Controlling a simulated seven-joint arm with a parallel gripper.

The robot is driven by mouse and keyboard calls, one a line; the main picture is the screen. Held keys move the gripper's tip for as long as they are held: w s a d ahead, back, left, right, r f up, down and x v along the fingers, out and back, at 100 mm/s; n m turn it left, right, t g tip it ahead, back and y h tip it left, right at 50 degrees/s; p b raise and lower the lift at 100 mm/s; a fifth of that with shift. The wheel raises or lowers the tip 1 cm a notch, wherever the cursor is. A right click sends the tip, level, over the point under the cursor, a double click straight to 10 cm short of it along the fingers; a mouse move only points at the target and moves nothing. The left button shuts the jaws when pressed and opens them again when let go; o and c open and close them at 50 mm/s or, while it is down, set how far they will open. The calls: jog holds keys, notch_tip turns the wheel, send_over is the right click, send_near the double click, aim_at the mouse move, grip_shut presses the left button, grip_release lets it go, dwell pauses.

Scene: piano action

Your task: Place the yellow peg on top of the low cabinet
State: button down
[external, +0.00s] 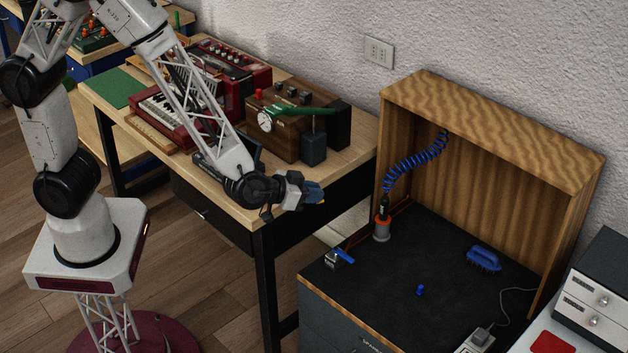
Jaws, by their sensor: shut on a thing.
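My gripper (314,192), with blue fingertips, is at the front right corner of the wooden workbench, above its edge. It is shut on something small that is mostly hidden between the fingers. I cannot make out its shape or colour, and no yellow peg shows clearly elsewhere. A low dark grey cabinet (339,314) with a black top stands at the lower right, apart from my gripper and to its right.
The cabinet top carries a wooden hood (492,118), a soldering-iron-like tool in a stand (382,228) with a coiled blue cord, a blue brush (484,258), a small blue piece (420,289) and a blue-handled clamp (338,258). Bare black top lies between them. The workbench (340,155) holds instruments.

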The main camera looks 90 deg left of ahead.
notch_tip(320, 180, down, 32)
dwell(0.6)
send_over(368, 303)
jog(key=shift+f, duration=0.75)
jog(key=shift+f, duration=0.1)
jog(key=shift+f, duration=1.65)
jog(key=shift+f, duration=0.15)
jog(key=c, duration=1.1)
grip_release()
